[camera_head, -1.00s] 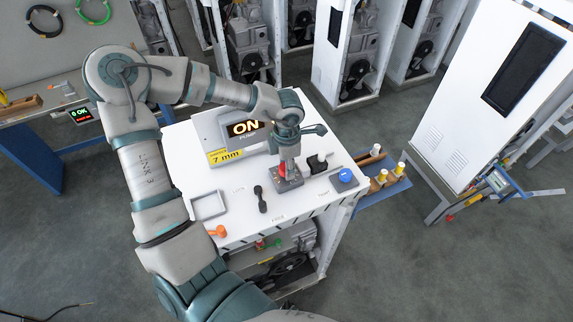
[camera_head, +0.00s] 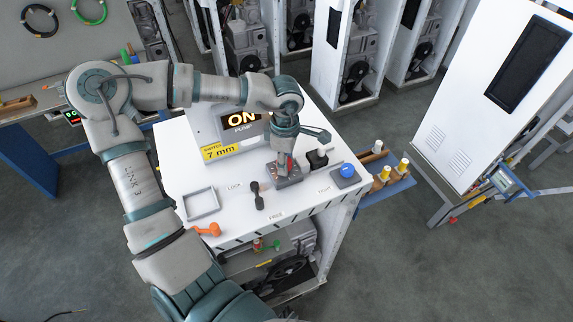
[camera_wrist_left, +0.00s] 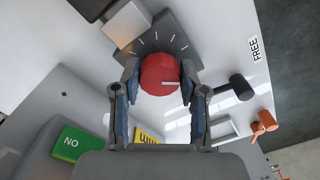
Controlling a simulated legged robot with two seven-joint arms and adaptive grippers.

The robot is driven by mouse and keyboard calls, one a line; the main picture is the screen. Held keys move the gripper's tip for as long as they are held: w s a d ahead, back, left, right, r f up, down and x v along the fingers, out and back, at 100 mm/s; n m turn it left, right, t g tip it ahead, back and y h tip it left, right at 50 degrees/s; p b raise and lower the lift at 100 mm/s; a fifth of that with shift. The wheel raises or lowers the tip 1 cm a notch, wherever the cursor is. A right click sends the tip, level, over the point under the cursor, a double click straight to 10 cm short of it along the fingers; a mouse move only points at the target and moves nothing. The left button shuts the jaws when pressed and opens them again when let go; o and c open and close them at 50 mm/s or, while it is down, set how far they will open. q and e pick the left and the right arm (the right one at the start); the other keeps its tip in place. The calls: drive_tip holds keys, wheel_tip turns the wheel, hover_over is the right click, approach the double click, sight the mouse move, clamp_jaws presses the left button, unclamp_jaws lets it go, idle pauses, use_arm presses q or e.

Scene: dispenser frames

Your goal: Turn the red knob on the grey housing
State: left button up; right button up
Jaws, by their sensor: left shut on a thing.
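The red knob (camera_wrist_left: 160,74) shows large in the left wrist view, with a white pointer line towards the right of that picture. It sits on the grey housing (camera_wrist_left: 168,38), which has several pale tick marks around the knob. In the head view the housing (camera_head: 289,180) stands on the white table top, and the knob is mostly hidden by my gripper. My left gripper (camera_head: 284,160) reaches down onto the knob from above. Its two fingers (camera_wrist_left: 160,80) are shut on the knob's opposite sides. My right gripper is not in view.
A display box (camera_head: 240,120) reading ON stands behind. A black lever (camera_head: 257,196), a black switch (camera_head: 317,159), a blue button (camera_head: 347,171), an orange handle (camera_head: 208,230) and an empty grey tray (camera_head: 201,203) surround the housing. A blue shelf (camera_head: 388,189) with bottles adjoins the table.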

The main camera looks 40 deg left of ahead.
use_arm(q)
drive_tip(key=m+b, duration=0.1)
drive_tip(key=m, duration=0.3)
drive_tip(key=shift+s+f+m+b, duration=0.1)
drive_tip(key=shift+f+m+b, duration=0.1)
drive_tip(key=shift+m+b, duration=0.15)
drive_tip(key=m, duration=0.3)
drive_tip(key=shift+m+b, duration=0.25)
drive_tip(key=shift+b, duration=0.1)
drive_tip(key=shift+r, duration=0.1)
drive_tip(key=shift+m, duration=0.3)
drive_tip(key=o, duration=1)
drive_tip(key=shift+a, duration=0.1)
drive_tip(key=shift+o, duration=0.7)
drive_tip(key=shift+a, duration=0.25)
